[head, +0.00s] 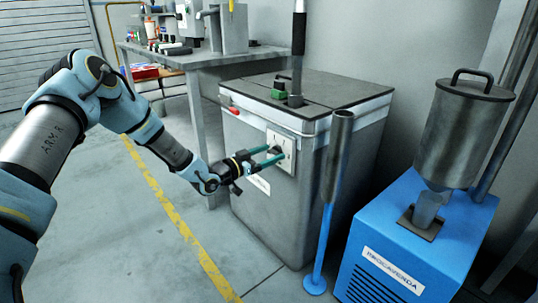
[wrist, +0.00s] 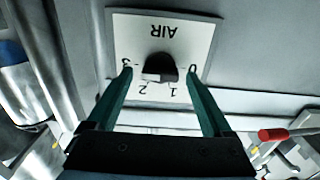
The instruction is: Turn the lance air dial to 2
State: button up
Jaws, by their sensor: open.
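The air dial (wrist: 160,66) is a dark knob on a white plate (wrist: 180,28) marked AIR, with the numbers 0 to 3, upside down in the wrist view. The plate also shows in the head view (head: 289,141) on the front of a grey cabinet (head: 300,200). My gripper (wrist: 160,73) is open, with one green finger on each side of the knob and a visible gap to each. In the head view my gripper (head: 281,154) reaches to the plate. I cannot tell which number the knob points to.
A dark upright tube on a blue stand (head: 327,220) stands just right of the plate. A blue machine (head: 410,250) stands farther right. A red-tipped lever (wrist: 273,135) shows near the cabinet. A workbench (head: 200,60) is behind. The floor at left is clear.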

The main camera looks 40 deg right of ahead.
grip_shut()
dwell(0.6)
jog(key=n, duration=0.5)
jog(key=shift+w+n, duration=0.15)
jog(key=shift+n, duration=0.15)
jog(key=n, duration=0.6)
jog(key=shift+f, duration=0.2)
dwell(0.3)
grip_release()
